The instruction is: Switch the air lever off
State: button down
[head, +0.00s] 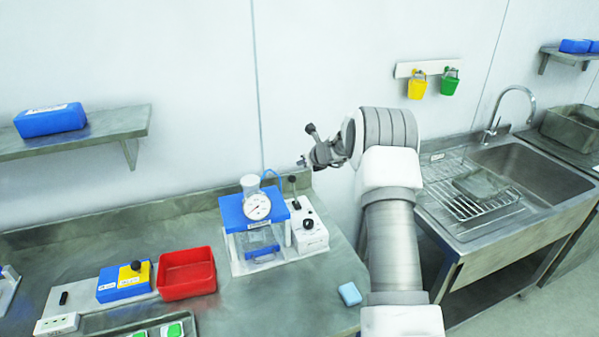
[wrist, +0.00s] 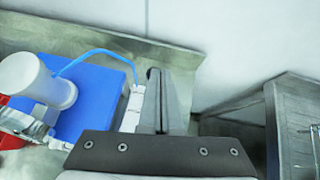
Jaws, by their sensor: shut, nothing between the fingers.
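The dosing unit has a blue top (head: 234,212) with a round gauge (head: 257,206) and a white cylinder. On its right is a white control box (head: 309,240) with a black knob (head: 308,224). A dark-tipped lever (head: 293,188) stands roughly upright at the back of this box. My gripper (head: 303,162) is shut and empty, just above and behind the lever, seemingly apart from it. In the wrist view the shut fingers (wrist: 155,75) lie beside a strip of the white box (wrist: 133,108). The lever is not discernible there; the fingers may hide it.
A blue tube (wrist: 95,50) arches behind the unit. The back wall is close behind my gripper. A red bin (head: 187,274) and a blue-yellow box (head: 124,282) stand to the left. A light-blue block (head: 350,294) lies at front right. A sink (head: 530,175) is further right.

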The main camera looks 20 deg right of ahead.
jog(key=r, duration=0.3)
jog(key=s+r, duration=0.1)
jog(key=r, duration=0.1)
jog(key=shift+d+r, duration=0.35)
jog(key=shift+d, duration=0.05)
jog(key=s+a+r+n+g+b, duration=0.1)
jog(key=s+a+r+n, duration=0.4)
jog(key=s+n, duration=0.15)
jog(key=s+a+r+n+g+y, duration=0.1)
jog(key=s+a+r+n, duration=0.4)
jog(key=s, duration=0.3)
jog(key=s+a+r+n+g+b, duration=0.1)
jog(key=s+a+r+n, duration=0.4)
jog(key=s+n, duration=0.15)
jog(key=s+f+n+g+h, duration=0.1)
jog(key=s+n, duration=0.6)
jog(key=s, duration=0.7)
jog(key=s+f+n+h+b, duration=0.1)
jog(key=s+f+n, duration=0.3)
jog(key=s+n, duration=0.4)
jog(key=s+h, duration=0.1)
jog(key=s, duration=0.6)
jog(key=shift+s+a+f+n+g, duration=0.25)
jog(key=shift+s+f+n+g, duration=0.05)
jog(key=shift+g, duration=0.1)
